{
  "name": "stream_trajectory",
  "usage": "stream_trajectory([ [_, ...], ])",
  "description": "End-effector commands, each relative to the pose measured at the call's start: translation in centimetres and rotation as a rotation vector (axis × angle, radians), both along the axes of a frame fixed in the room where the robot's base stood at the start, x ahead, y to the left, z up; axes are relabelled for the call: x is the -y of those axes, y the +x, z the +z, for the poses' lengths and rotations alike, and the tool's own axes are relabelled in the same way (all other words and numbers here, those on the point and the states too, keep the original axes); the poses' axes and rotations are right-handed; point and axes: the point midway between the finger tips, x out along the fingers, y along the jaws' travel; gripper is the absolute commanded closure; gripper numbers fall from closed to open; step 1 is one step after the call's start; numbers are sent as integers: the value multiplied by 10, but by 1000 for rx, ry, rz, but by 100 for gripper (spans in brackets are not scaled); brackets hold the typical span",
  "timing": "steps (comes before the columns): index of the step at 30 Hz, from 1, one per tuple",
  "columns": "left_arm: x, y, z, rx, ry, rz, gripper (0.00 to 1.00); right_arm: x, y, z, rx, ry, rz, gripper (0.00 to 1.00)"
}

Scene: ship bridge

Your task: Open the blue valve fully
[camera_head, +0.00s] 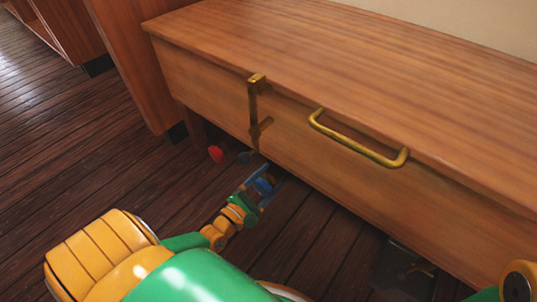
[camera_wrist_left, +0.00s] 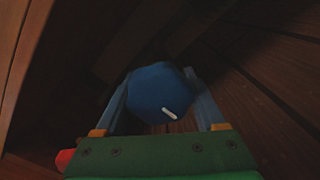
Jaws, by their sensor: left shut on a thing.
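The blue valve (camera_wrist_left: 160,90) is a dark blue, many-sided knob with a short white mark toward its lower right in the left wrist view. My left gripper (camera_wrist_left: 161,104) has one finger on each side of the knob and is shut on it. In the head view my left gripper (camera_head: 265,184) is low beside the bench front, with blue showing at its fingers. How far the valve is turned cannot be told. My right gripper is not in view.
A red knob (camera_head: 216,153) and a dark knob (camera_head: 246,157) show under the wooden bench (camera_head: 330,60). The bench has a brass latch (camera_head: 256,105) and a brass handle (camera_head: 355,142) on its front. The plank floor (camera_head: 60,165) at left is clear.

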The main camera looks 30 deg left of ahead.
Motion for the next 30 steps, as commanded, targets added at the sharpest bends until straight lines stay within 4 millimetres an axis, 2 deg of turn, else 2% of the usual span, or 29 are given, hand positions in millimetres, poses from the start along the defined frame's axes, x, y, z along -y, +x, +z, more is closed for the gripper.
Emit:
stream_trajectory([
  [2,0,0,0,0,-3,0,84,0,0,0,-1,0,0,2],
  [3,0,0,0,0,-3,0,23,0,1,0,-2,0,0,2],
  [5,0,0,0,0,-2,0,7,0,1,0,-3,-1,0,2],
  [6,0,0,0,0,-2,0,2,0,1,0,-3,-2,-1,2],
  [15,0,-4,0,-2,-1,1,2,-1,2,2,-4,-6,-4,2],
  [19,-2,-29,3,-6,-1,0,2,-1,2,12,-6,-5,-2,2],
  [24,-5,-61,1,-5,-2,0,2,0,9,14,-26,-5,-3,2],
  [30,-5,-72,0,-1,-1,-1,2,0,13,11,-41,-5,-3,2],
])
